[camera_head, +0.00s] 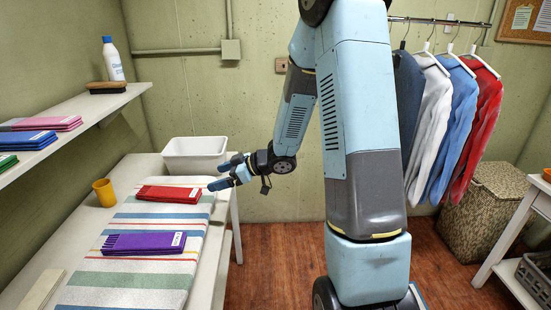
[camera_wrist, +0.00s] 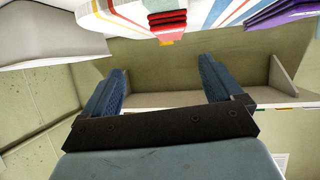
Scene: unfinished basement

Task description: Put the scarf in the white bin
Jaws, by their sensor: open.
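Two folded, fringed cloths that look like scarves lie flat on a striped cloth (camera_head: 125,279): a red one (camera_head: 168,194) and a purple one (camera_head: 143,243), each with a white label. The open white bin (camera_head: 195,156) stands at the back of the table, behind the red scarf; its inside is mostly hidden. My gripper (camera_head: 224,172) is open and empty, beside the bin's front right and above the red scarf's right end. In the wrist view, the red scarf (camera_wrist: 168,20) and purple scarf (camera_wrist: 285,11) show at the top, outside the open fingers.
An orange cup (camera_head: 104,192) stands at the table's left. A wall shelf (camera_head: 75,129) above holds more folded cloths (camera_head: 42,124), a brush (camera_head: 107,88) and a white bottle (camera_head: 113,60). Clothes hang at the right over a wicker hamper (camera_head: 482,210). Floor right of the table is clear.

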